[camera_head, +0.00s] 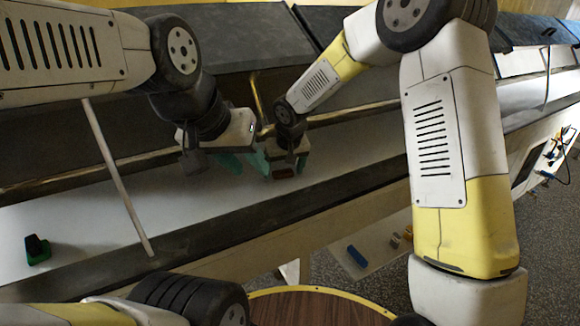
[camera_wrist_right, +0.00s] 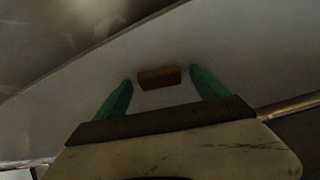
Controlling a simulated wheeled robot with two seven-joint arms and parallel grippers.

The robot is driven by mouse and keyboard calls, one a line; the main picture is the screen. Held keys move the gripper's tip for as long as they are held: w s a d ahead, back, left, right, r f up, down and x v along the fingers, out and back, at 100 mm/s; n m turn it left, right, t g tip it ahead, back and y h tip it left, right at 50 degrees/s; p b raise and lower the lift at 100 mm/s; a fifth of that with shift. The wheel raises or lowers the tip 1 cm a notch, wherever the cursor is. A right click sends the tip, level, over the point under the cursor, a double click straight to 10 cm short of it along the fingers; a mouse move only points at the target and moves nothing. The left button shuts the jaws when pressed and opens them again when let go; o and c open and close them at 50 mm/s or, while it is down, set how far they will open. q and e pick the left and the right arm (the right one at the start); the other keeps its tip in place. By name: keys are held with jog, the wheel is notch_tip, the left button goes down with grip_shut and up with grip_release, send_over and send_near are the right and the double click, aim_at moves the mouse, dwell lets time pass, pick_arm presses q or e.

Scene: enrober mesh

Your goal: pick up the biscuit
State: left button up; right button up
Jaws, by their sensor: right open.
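The biscuit (camera_wrist_right: 159,77) is a small brown block on the pale surface in the right wrist view. My right gripper (camera_wrist_right: 161,78) is open, with one teal finger to each side of the biscuit and a visible gap on both sides. In the head view the right gripper (camera_head: 283,168) is low over the pale belt, with the brown biscuit (camera_head: 284,172) showing at its fingers. My left gripper (camera_head: 214,164) is just to the left, above the same belt, with teal fingers; its opening is unclear.
The pale belt (camera_head: 100,215) runs between dark rails, with a dark front ledge (camera_head: 330,205). A green and black object (camera_head: 38,249) sits at the belt's left. A thin pole (camera_head: 118,178) stands left of my left gripper. A blue item (camera_head: 357,256) lies lower down.

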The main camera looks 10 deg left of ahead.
jog(key=c, duration=1.1)
jog(key=shift+r, duration=0.1)
